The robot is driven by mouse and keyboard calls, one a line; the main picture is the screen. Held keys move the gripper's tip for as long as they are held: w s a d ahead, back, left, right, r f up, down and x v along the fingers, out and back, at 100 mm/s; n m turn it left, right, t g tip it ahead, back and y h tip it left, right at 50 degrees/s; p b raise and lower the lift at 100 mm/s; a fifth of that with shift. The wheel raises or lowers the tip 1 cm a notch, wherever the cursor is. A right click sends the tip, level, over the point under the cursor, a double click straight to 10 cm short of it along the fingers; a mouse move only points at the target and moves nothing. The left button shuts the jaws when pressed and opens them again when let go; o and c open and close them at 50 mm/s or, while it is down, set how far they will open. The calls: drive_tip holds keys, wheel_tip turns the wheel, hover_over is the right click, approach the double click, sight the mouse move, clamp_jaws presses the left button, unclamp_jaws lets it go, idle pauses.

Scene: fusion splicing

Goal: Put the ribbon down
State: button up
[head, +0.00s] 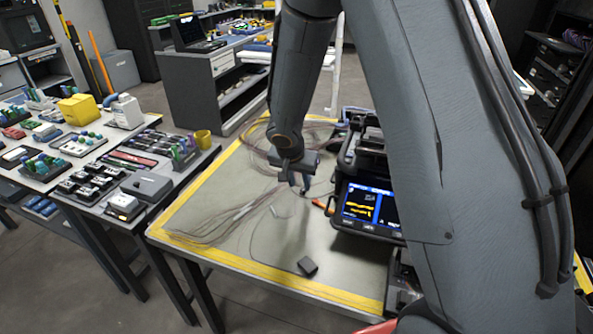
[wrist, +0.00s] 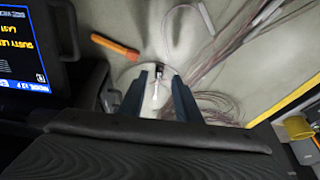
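My gripper (head: 295,188) hangs low over the mat, left of the fusion splicer (head: 352,160). In the wrist view its two fingers (wrist: 160,78) stand apart with a clear gap. A short pale ribbon end (wrist: 155,90) with a small dark piece above it shows in this gap. It looks thinner than the gap, and I cannot tell whether it touches the mat. Several thin ribbons (head: 225,222) lie in a loose bundle on the mat. A white ribbon end (wrist: 207,18) lies farther off in the wrist view.
An orange-handled tool (wrist: 115,46) lies close to the splicer screen. Coiled cables lie at the back. A crowded table (head: 85,205) stands left.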

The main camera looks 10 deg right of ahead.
drive_tip(key=v, duration=0.6)
drive_tip(key=s+d+r+n+g+y, duration=0.1)
drive_tip(key=s+r+n, duration=0.1)
drive_tip(key=s, duration=0.9)
drive_tip(key=s+d+r+n+g+y, duration=0.1)
drive_tip(key=s+n, duration=0.3)
drive_tip(key=s, duration=0.7)
drive_tip(key=shift+s+d+r+n+g+b, duration=0.25)
drive_tip(key=shift+d+r+n, duration=0.2)
drive_tip(key=shift+r, duration=0.25)
